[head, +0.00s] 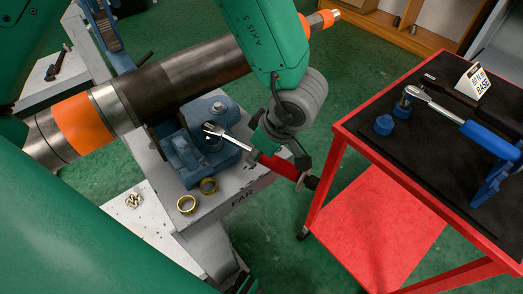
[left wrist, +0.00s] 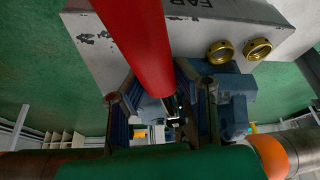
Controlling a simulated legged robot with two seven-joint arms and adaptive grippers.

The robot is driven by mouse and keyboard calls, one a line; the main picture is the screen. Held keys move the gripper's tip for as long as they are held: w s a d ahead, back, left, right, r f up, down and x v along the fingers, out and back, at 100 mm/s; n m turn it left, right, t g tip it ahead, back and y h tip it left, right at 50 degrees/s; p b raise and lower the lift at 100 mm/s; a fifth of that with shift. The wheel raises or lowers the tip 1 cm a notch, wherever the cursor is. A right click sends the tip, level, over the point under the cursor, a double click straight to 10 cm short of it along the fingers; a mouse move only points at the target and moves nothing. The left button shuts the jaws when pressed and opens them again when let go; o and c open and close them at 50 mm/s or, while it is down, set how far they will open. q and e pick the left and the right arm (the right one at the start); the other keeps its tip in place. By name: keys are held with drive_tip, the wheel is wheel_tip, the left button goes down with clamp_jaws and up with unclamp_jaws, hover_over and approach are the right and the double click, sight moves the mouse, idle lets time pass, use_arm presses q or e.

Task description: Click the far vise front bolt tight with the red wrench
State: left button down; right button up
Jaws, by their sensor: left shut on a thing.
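The far vise (head: 182,162) is blue and stands on a grey block marked FAR, beside the large pipe. The red wrench (head: 270,166) has a red handle and a silver ratchet head (head: 212,130). The head lies over the front part of the vise; the front bolt is hidden under it, so I cannot tell how it is seated. A rear bolt (head: 218,107) shows beside the pipe. My left gripper (head: 281,160) is shut on the wrench. In the left wrist view the handle (left wrist: 135,42) runs between my fingers (left wrist: 160,103). My right gripper is not seen.
Two brass rings (head: 187,204) lie on the block's front. The pipe (head: 185,75) crosses behind the vise. Green floor shows between block and cart.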

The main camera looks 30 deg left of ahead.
use_arm(q)
drive_tip(key=shift+f+b, duration=0.4)
drive_tip(key=shift+f, duration=0.55)
idle(0.5)
drive_tip(key=shift+p, duration=0.55)
idle(1.1)
drive_tip(key=shift+s, duration=0.3)
drive_tip(key=shift+s+m+p, duration=0.15)
drive_tip(key=shift+m+p, duration=0.15)
drive_tip(key=shift+p, duration=0.1)
drive_tip(key=shift+s+a+m+p, duration=0.1)
drive_tip(key=shift+s+m+p, duration=0.2)
drive_tip(key=shift+s, duration=0.05)
idle(0.4)
drive_tip(key=shift+w+r+n+p, duration=0.1)
drive_tip(key=shift+w+n+p, duration=0.4)
drive_tip(key=shift+p, duration=0.4)
drive_tip(key=shift+w+n+p, duration=0.4)
drive_tip(key=shift+w+p, duration=0.15)
drive_tip(key=shift+w, duration=0.1)
